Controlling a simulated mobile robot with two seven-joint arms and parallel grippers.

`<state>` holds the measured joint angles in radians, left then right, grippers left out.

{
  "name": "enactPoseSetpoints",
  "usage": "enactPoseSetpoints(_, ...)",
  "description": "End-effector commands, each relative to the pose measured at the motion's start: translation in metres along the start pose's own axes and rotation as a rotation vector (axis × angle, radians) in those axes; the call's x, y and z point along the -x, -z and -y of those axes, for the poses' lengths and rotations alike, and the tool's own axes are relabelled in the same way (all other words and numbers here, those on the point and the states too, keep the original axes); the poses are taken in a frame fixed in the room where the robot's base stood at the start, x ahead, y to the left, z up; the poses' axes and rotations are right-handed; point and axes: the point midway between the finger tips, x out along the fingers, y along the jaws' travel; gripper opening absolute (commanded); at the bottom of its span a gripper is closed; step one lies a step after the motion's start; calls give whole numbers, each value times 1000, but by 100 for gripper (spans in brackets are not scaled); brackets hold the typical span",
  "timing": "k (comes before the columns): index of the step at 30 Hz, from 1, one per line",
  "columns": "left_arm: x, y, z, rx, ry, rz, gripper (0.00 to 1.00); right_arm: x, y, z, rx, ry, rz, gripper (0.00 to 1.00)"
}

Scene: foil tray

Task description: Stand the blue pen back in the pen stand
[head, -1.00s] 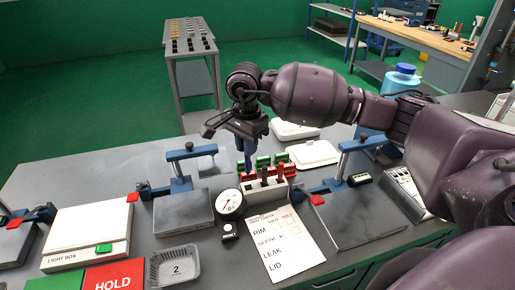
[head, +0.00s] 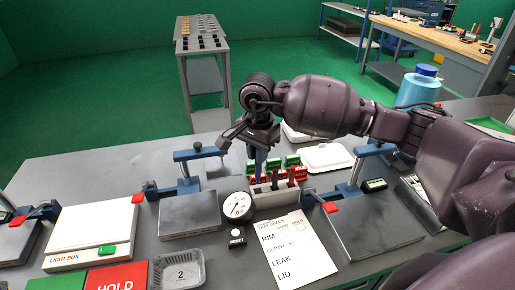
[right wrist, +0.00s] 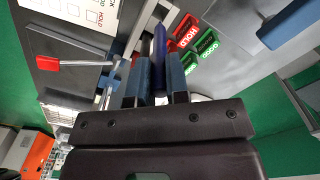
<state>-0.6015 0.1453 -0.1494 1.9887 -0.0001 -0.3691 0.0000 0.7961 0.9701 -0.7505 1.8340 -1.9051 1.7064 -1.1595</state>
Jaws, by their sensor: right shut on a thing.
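My right gripper (head: 262,152) is shut on the blue pen (right wrist: 160,45), which shows upright between the fingers. In the head view the blue pen (head: 260,165) points down at the left end of the pen stand (head: 277,203). I cannot tell whether its lower tip is inside a hole or just above it. The pen stand is a pale block on the bench; a black pen (head: 274,181) and a red pen (head: 291,174) stand in it. My left gripper is not in view.
A round dial gauge (head: 237,206) stands close left of the pen stand. Red and green label blocks (head: 292,163) stand right behind it. A checklist sheet (head: 295,248) lies in front. Blue clamp fixtures (head: 187,165) stand to either side. A foil tray (head: 178,270) is front left.

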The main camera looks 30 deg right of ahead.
Motion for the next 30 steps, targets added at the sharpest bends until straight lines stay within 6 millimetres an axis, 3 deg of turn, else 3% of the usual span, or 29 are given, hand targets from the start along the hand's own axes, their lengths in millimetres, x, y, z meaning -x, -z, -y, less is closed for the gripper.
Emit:
enactPoseSetpoints(20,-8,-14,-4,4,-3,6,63,-46,0,0,-1,-1,2,2)
enactPoseSetpoints(30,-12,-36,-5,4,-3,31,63,-67,0,0,0,-1,0,2)
